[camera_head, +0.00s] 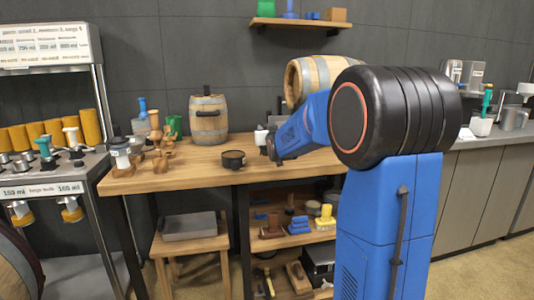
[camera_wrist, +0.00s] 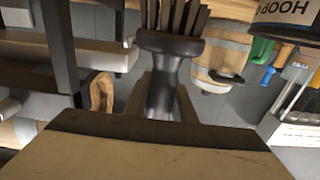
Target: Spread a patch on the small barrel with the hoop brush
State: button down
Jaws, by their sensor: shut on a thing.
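The small barrel (camera_head: 208,122) stands upright at the back of the wooden table, pale wood with grey hoops and a dark handle. It shows in the wrist view (camera_wrist: 222,55), beyond and right of the brush. My gripper (camera_head: 274,150) is over the table, right of and nearer than the barrel, apart from it. In the wrist view my gripper (camera_wrist: 164,103) is shut on the hoop brush (camera_wrist: 166,48), which has a dark handle and dark bristles, cut by the top edge. The brush is hard to make out in the head view.
A container labelled HOOP (camera_wrist: 287,14) is close at upper right in the wrist view. A black tin (camera_head: 233,159) sits on the table (camera_head: 190,178). A larger barrel (camera_head: 305,80) lies on its side behind my arm. Bottles and wooden pieces (camera_head: 155,132) stand left of the small barrel.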

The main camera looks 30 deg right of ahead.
jog(key=shift+r, duration=2.3)
